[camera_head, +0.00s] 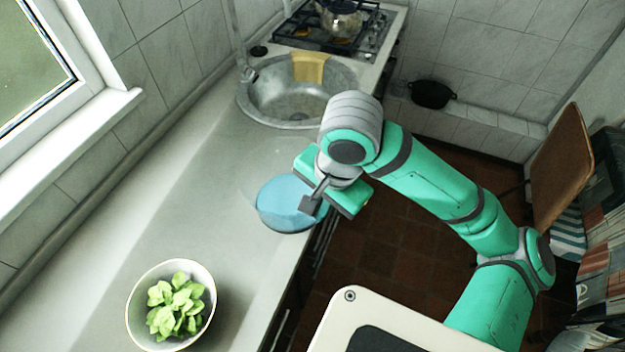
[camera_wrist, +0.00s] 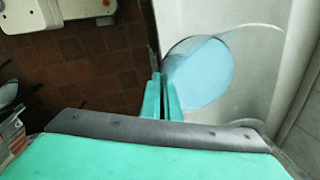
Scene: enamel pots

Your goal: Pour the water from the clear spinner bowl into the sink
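The clear spinner bowl (camera_head: 247,198) is near the counter's front edge, with pale blue water (camera_head: 284,204) in it. Its see-through wall is hard to make out. In the wrist view the water (camera_wrist: 203,78) is a blue disc just right of the fingers. My gripper (camera_head: 311,203) is at the bowl's right side, fingers pointing down at the rim. In the wrist view the fingers (camera_wrist: 162,92) are close together with a thin gap, shut on the bowl's wall. I cannot tell whether the bowl touches the counter. The metal sink (camera_head: 285,101) is farther back, beyond the bowl.
A yellow cloth (camera_head: 310,67) hangs over the sink's back rim, with the faucet (camera_head: 247,72) at its left. A white bowl of green leaves (camera_head: 133,305) stands on the near counter. The stove (camera_head: 372,42) with a pot is behind the sink. Counter left of the spinner bowl is clear.

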